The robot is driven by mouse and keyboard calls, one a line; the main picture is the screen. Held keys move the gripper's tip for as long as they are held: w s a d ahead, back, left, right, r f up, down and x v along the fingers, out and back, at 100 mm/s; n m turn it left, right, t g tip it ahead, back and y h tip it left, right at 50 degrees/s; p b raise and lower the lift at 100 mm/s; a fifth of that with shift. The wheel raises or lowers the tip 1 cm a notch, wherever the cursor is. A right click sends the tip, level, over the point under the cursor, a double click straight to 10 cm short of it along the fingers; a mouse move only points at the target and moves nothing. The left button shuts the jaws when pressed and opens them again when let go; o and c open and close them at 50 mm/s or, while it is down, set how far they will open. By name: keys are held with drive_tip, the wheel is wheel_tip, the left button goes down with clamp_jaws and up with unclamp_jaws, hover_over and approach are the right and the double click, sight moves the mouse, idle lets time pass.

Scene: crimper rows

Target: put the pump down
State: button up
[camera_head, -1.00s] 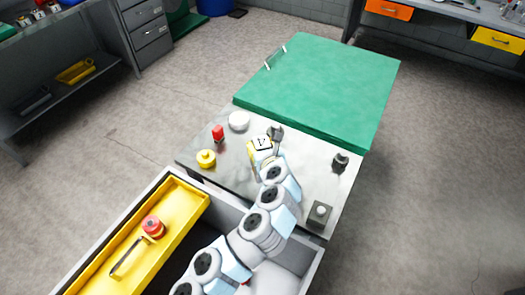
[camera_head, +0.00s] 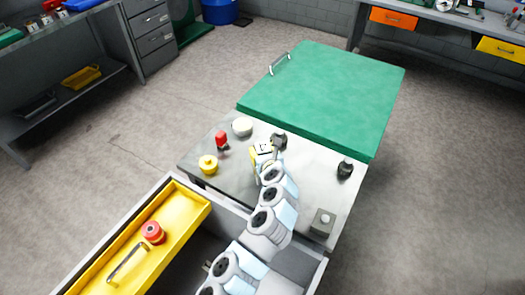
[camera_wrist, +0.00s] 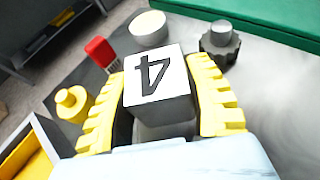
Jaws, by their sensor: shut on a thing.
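The pump (camera_wrist: 160,85), a grey block with a white top marked with a black 4, is between the yellow fingers of my gripper (camera_wrist: 165,105) in the wrist view. My gripper is shut on it, and the fingers flank it left and right. In the head view the pump (camera_head: 264,149) and gripper (camera_head: 264,160) are over the middle of the grey worktop (camera_head: 300,165). The pump's underside is hidden, so I cannot tell whether it touches the worktop.
A dark knob (camera_head: 279,141) stands close to the pump. A white round piece (camera_head: 242,126), red piece (camera_head: 221,140) and yellow piece (camera_head: 208,163) stand left. A black knob (camera_head: 345,168) and grey block (camera_head: 322,221) stand right. A green panel (camera_head: 325,90) lies behind.

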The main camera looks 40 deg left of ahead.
drive_tip(key=shift+w+a+f, duration=0.2)
drive_tip(key=shift+f, duration=0.05)
drive_tip(key=shift+d+f+b, duration=0.1)
drive_tip(key=shift+f+b, duration=0.3)
drive_tip(key=shift+f, duration=1)
drive_tip(key=o, duration=1.2)
drive_tip(key=shift+f, duration=0.1)
